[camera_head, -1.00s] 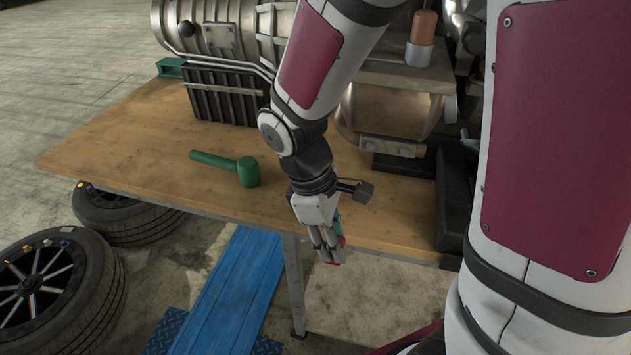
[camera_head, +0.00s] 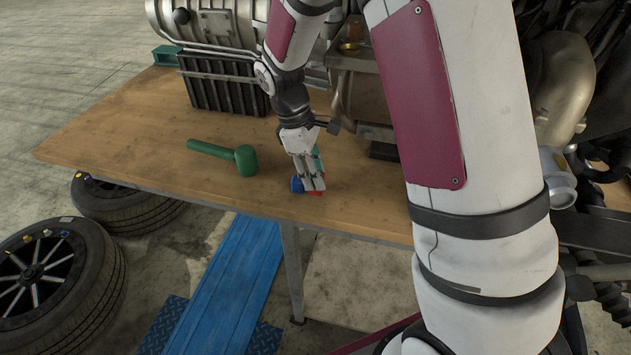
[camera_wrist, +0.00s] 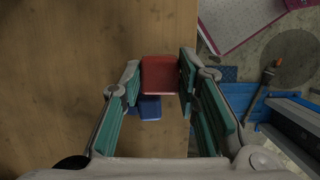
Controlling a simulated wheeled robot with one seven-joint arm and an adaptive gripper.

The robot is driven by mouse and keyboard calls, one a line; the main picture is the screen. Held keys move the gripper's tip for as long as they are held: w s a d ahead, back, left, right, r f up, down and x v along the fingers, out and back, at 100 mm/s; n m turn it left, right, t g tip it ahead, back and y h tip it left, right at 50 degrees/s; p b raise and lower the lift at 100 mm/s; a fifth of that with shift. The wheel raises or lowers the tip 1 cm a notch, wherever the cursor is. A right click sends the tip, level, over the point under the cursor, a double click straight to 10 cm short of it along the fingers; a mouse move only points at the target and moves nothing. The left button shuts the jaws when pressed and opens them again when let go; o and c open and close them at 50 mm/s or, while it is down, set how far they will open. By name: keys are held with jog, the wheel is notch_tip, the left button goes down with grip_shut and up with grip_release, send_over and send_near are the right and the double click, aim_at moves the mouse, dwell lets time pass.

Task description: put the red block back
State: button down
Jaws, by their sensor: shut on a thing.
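The red block (camera_wrist: 160,75) sits between the fingertips of my gripper (camera_wrist: 160,82) in the wrist view. In the head view only a bit of its red (camera_head: 318,191) shows by the fingertips. My gripper (camera_head: 312,188) is shut on it, pointing down over the wooden table near the front edge. I cannot tell whether the red block touches the tabletop. A blue block (camera_head: 297,184) is close beside the fingers on the left. It also shows in the wrist view (camera_wrist: 149,107), partly hidden behind the red block and a finger.
The wooden table (camera_head: 120,150) has a green mallet (camera_head: 225,155) left of my gripper. A large metal engine or gearbox part (camera_head: 215,40) stands at the back. Tyres (camera_head: 60,275) and a blue ramp (camera_head: 225,285) are on the floor in front. The table's left part is clear.

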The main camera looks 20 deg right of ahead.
jog(key=shift+f, duration=1.5)
jog(key=shift+f, duration=0.15)
jog(key=c, duration=1.2)
grip_release()
